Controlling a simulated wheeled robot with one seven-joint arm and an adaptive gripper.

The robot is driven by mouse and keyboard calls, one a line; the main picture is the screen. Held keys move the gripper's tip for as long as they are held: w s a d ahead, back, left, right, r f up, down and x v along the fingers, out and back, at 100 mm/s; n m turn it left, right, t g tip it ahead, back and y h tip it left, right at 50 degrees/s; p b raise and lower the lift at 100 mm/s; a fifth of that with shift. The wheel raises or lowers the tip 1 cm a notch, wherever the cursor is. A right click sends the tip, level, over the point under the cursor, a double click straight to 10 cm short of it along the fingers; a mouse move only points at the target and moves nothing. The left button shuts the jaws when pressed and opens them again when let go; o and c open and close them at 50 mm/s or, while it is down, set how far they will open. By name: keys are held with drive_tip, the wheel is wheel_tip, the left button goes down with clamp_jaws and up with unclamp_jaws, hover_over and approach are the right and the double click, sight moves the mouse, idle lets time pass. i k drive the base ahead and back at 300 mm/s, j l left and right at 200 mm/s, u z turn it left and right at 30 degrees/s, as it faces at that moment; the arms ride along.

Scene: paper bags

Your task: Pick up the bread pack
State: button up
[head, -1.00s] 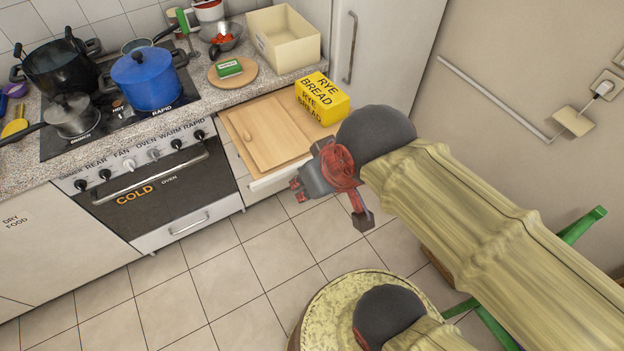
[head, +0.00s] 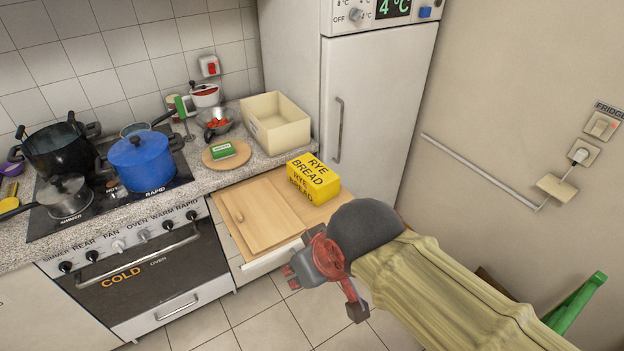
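The bread pack (head: 313,180) is a yellow block with "RYE BREAD" in black letters. It rests on the pulled-out wooden board (head: 258,215) below the counter, near the board's right end. My gripper (head: 325,294) is in front of and below the pack in the picture, with clear space between them. Its red and dark fingers are spread apart and nothing shows between them. The dark wrist hides part of the board's right front corner.
A cream bin (head: 275,122) stands on the counter behind the pack. The fridge (head: 375,110) rises behind and right. A green packet (head: 222,150) sits on a round board. A blue pot (head: 142,163) is on the stove at left. Floor in front is free.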

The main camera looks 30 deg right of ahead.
sight(317, 182)
drive_tip(key=i+l, duration=0.35)
drive_tip(key=l, duration=0.15)
drive_tip(key=i+l, duration=0.35)
drive_tip(key=l, duration=0.15)
drive_tip(key=i+l, duration=0.35)
drive_tip(key=l, duration=0.15)
